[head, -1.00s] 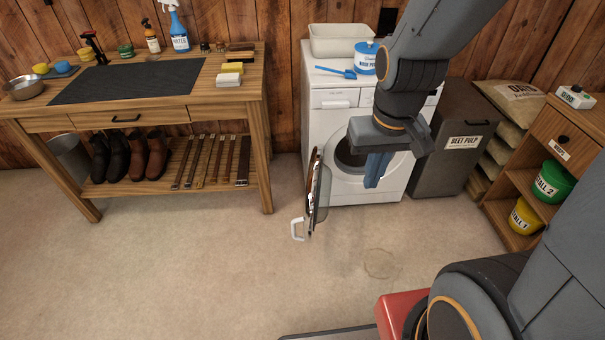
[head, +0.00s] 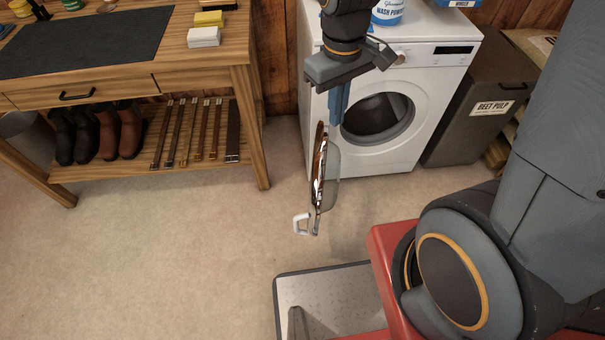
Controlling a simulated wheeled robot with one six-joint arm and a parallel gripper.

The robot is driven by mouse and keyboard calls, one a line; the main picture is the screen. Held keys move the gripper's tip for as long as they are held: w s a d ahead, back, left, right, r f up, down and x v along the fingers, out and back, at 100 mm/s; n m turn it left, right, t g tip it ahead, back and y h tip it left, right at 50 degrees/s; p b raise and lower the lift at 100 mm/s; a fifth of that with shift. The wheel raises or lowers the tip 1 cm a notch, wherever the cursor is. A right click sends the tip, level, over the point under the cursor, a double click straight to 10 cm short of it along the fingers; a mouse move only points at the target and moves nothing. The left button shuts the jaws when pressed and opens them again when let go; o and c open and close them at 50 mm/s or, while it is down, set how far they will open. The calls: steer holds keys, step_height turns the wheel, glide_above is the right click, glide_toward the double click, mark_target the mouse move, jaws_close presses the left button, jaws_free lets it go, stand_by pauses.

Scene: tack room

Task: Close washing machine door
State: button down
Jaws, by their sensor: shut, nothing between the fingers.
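The white washing machine (head: 433,78) stands against the wooden wall, its dark round drum opening (head: 378,119) uncovered. Its round door (head: 327,180) is swung wide open on the left side and seen nearly edge-on, with a white handle (head: 302,224) at its free edge. My gripper (head: 338,112) points down just left of the drum opening, near the hinge end of the door. Its blue fingers are together and hold nothing. I cannot tell whether they touch the door or the machine front.
A wooden workbench (head: 212,58) with boots and straps on its lower shelf stands left of the machine. A dark beet pulp bin (head: 470,130) stands to the right. The floor (head: 180,240) left of and in front of the door is clear.

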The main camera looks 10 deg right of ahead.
mark_target(319, 176)
steer(key=w+a+f+n+g+h+b, duration=0.1)
steer(key=w+a+f+n+b, duration=0.2)
steer(key=a+f+n+b, duration=0.45)
steer(key=w+a+f+n+h+b, duration=0.1)
steer(key=w+a+f+n+b, duration=0.3)
steer(key=f, duration=0.7)
steer(key=s+d+f+m, duration=0.1)
steer(key=s+d+f, duration=0.1)
steer(key=d+f, duration=0.3)
steer(key=shift+a+b+x, duration=0.3)
steer(key=shift+b+x, duration=0.15)
steer(key=shift+x, duration=1.9)
steer(key=shift+d, duration=0.1)
